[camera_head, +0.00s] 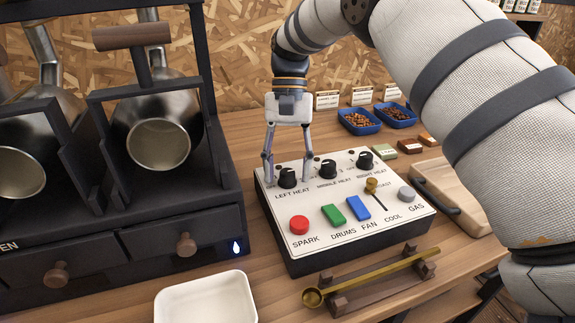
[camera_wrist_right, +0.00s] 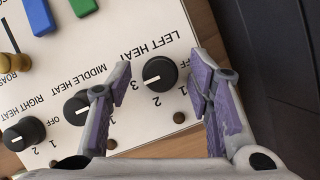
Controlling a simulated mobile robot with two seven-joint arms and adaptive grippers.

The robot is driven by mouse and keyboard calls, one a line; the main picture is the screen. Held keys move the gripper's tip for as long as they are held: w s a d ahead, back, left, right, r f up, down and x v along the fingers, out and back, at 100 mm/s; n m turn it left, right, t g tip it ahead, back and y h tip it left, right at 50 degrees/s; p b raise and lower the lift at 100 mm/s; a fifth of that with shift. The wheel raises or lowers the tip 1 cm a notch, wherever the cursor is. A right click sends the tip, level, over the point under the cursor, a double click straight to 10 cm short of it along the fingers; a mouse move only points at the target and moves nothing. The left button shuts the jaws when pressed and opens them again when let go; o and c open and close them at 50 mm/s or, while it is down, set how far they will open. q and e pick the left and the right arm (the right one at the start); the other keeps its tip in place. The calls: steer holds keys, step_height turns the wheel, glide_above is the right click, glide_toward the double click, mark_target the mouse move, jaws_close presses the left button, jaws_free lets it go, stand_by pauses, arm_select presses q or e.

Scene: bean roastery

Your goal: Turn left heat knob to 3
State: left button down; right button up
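The left heat knob (camera_head: 288,178) is a black dial at the back left of the white-topped control panel (camera_head: 330,243). My right gripper (camera_head: 288,183) points down over it, with one finger on each side. In the right wrist view the fingers of my right gripper (camera_wrist_right: 160,84) are apart, and gaps show between them and the left heat knob (camera_wrist_right: 160,73). The knob's white line points lower left in that view, toward the printed 3. My left gripper is not in view.
The middle heat knob (camera_head: 327,169) and right heat knob (camera_head: 366,160) stand to the right in the head view. A red button (camera_head: 299,225), green switch (camera_head: 333,214) and blue switch (camera_head: 358,207) lie in front. The dark roaster frame (camera_head: 225,190) stands close on the left.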

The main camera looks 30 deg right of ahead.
steer(key=v, duration=0.7)
steer(key=shift+r, duration=0.25)
steer(key=shift+w, duration=0.1)
